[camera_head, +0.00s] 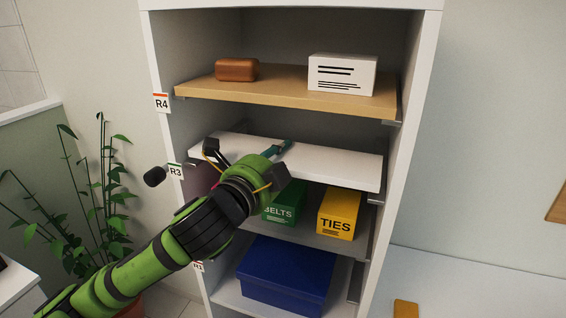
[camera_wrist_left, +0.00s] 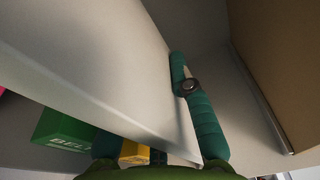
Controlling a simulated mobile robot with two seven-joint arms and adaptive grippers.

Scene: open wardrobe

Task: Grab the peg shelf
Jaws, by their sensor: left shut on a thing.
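The peg shelf (camera_head: 335,162) is a white board at the R3 label in the open wardrobe, below the wooden top shelf. Its top is bare apart from my gripper. My left gripper (camera_head: 280,150) reaches in over its front edge and is shut on the board. One dark teal finger lies along the top face. The other finger is mostly hidden beneath. In the left wrist view the board (camera_wrist_left: 105,62) runs diagonally between the fingers, with the upper finger (camera_wrist_left: 203,118) on its right. My right gripper is not in view.
The wooden shelf (camera_head: 290,92) above holds a brown case (camera_head: 237,69) and a white box (camera_head: 342,75). Close below stand a green BELTS box (camera_head: 284,205) and a yellow TIES box (camera_head: 340,212). A blue box (camera_head: 286,275) sits at the bottom. A plant (camera_head: 95,200) stands left.

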